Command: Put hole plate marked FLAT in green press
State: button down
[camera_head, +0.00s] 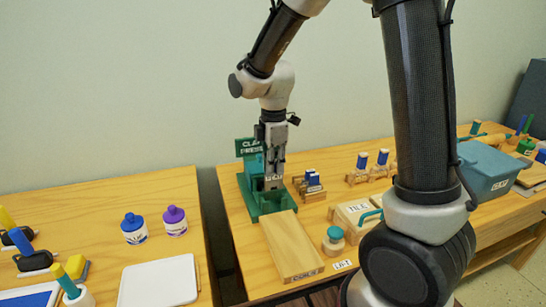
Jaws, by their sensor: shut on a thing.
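The green press (266,210) stands at the back left of the right-hand table, with a green sign (245,147) behind it. My gripper (273,170) points straight down over the press and is shut on a small pale plate (273,184) with a dark marking. The marking is too small to read as FLAT. The plate is upright at the press; whether it touches or sits inside it I cannot tell. My gripper hides part of the press.
Small wooden racks with blue-topped pieces (312,181) stand right of the press. A wooden board (292,247) lies in front, near a teal-topped jar (333,240) and a lidded wooden box (354,215). A blue-grey bin (487,170) is farther right. A gap separates the left table (100,205).

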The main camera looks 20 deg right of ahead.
aim_at(274, 182)
jog(key=shift+f, duration=3.55)
jog(key=c, duration=1.4)
grip_release()
jog(key=shift+o, duration=0.2)
jog(key=shift+r, duration=4.05)
